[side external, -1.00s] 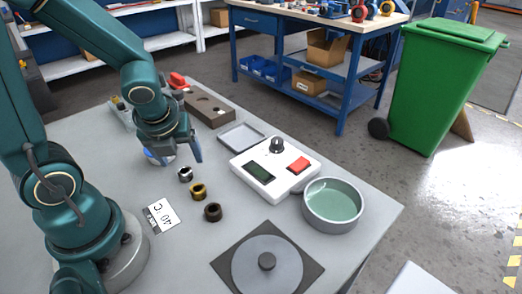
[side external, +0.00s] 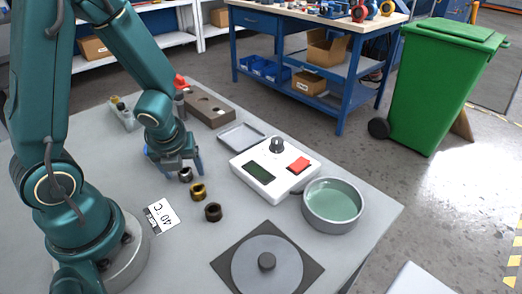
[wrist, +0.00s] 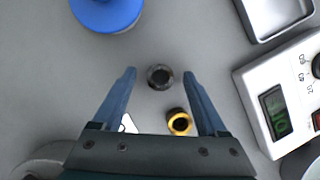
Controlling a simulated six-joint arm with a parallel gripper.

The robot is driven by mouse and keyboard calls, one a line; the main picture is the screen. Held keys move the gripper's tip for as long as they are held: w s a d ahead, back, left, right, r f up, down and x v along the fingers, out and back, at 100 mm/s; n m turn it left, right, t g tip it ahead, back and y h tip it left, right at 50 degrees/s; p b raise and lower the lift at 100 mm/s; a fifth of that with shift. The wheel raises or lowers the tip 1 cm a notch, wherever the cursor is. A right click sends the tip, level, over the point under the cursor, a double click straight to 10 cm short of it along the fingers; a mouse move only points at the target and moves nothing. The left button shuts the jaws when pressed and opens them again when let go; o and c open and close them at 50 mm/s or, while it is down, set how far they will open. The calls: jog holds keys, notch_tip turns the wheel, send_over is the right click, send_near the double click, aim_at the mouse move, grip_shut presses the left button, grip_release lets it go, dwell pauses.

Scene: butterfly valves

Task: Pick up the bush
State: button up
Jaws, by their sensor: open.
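Three small ring-shaped bushes stand in a row on the grey table: a silver and dark one (side external: 186,175), a gold one (side external: 198,191) and a dark brown one (side external: 213,212). My gripper (side external: 176,170) is open and empty, just behind the silver one in the side view. In the wrist view, the silver and dark bush (wrist: 160,77) lies centred between the fingertips (wrist: 160,74) with clear space on both sides. The gold bush (wrist: 179,122) shows nearer the palm, close to the right finger. The brown bush is not visible in the wrist view.
A blue round object (wrist: 107,12) is beyond the left fingertip. A white control box (side external: 275,172) with a display and red button stands right of the bushes, near a metal tray (side external: 241,137) and a round green-filled dish (side external: 333,205). A label card (side external: 161,215) lies front-left.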

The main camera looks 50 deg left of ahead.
grip_shut()
jog(key=shift+r, duration=0.2)
